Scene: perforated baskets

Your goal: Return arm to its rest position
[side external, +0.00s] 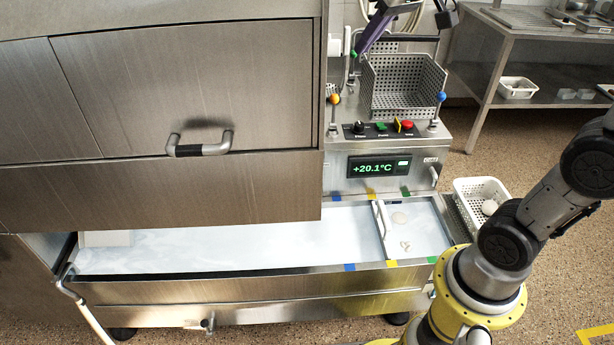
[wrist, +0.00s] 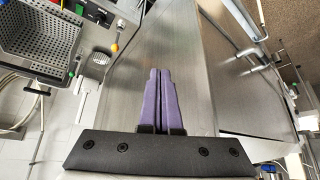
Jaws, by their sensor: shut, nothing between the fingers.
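My gripper (wrist: 160,72) has two purple fingers lying side by side, shut with nothing between them. In the side external view its purple fingers (side external: 372,34) show at the top, angled down to the left, in front of the upper back of the perforated metal basket (side external: 404,88). That basket looks empty. It also shows at the upper left of the wrist view (wrist: 42,36), apart from the fingers. My arm is mostly out of frame; parts of it show at the right of the side external view.
A steel cabinet (side external: 190,90) fills the left. A control panel (side external: 378,167) reads +20.1°C. A steel table (side external: 530,60) is at back right.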

